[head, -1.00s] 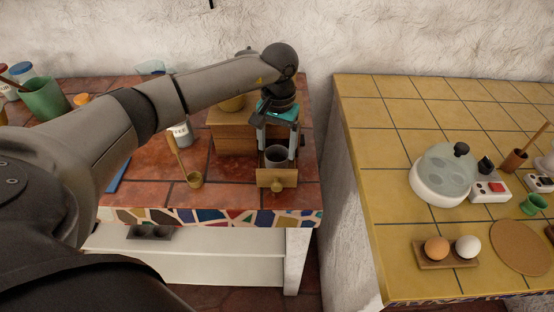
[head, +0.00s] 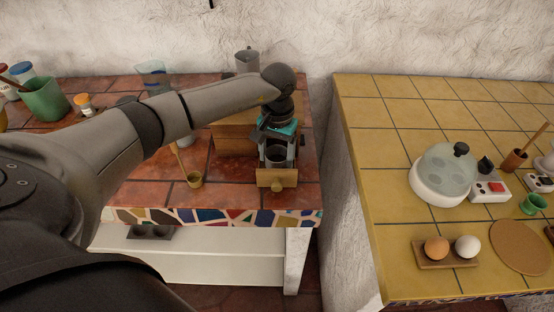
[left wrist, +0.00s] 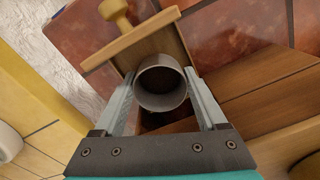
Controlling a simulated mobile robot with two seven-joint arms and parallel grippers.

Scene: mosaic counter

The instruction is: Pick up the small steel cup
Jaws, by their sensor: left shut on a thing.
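The small steel cup (head: 275,155) is a grey, open-topped cylinder. It stands in or just above the pulled-out drawer (head: 278,178) of a wooden box. In the left wrist view I look down into the cup (left wrist: 161,88), with the wooden drawer (left wrist: 137,47) around and beyond it. My left gripper (head: 277,160) points down with one finger on each side of the cup, shut on its walls. It also shows in the left wrist view (left wrist: 161,80). Whether the cup's base touches the drawer floor is hidden. My right gripper is not in view.
The wooden box (head: 233,141) stands behind the drawer on the red-tiled counter. A small brass ladle (head: 194,180) is to the left. Across a gap, the yellow-tiled counter (head: 385,180) holds a lidded pot (head: 440,185) and eggs.

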